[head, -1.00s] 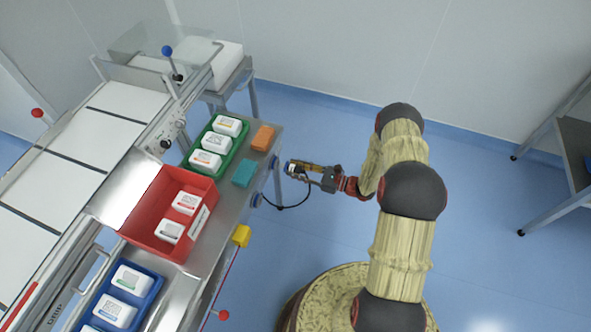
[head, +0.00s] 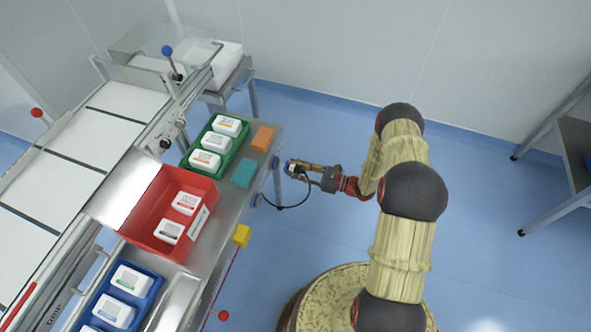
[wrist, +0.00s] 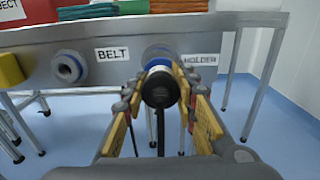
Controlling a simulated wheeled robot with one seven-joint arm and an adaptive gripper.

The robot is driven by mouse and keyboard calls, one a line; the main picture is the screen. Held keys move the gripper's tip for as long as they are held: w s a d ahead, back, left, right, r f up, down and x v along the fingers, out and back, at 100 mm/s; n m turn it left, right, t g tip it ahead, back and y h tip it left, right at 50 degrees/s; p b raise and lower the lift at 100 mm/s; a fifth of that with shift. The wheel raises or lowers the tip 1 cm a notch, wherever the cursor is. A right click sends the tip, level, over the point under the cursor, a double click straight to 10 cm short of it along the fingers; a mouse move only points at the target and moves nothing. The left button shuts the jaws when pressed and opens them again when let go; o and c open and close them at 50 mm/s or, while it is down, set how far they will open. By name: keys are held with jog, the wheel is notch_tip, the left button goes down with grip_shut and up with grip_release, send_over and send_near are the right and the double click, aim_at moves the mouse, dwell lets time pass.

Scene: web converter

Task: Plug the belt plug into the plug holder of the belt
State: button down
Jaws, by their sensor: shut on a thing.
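My gripper (wrist: 160,88) is shut on the belt plug (wrist: 159,90), a dark cylinder with a white and blue front end. In the wrist view the plug is in front of a round blue-rimmed socket (wrist: 158,50) beside the "HOLDER" label (wrist: 200,60). The plug hides the socket's lower part, and I cannot tell whether they touch. In the head view my gripper (head: 312,172) holds the plug (head: 291,167) level, close to the table's right side. A black cable (head: 283,208) loops from the plug toward the table.
Another blue-ringed socket (wrist: 68,68) sits left of the "BELT" label (wrist: 112,54). On the table stand a red bin (head: 148,205), a green tray (head: 217,171) and a blue tray (head: 151,298). A yellow block (head: 242,235) is on the table's side.

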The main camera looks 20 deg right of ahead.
aim_at(287, 167)
jog(key=shift+x, duration=1.7)
dwell(0.6)
jog(key=c, duration=1.3)
grip_release()
jog(key=v, duration=1.2)
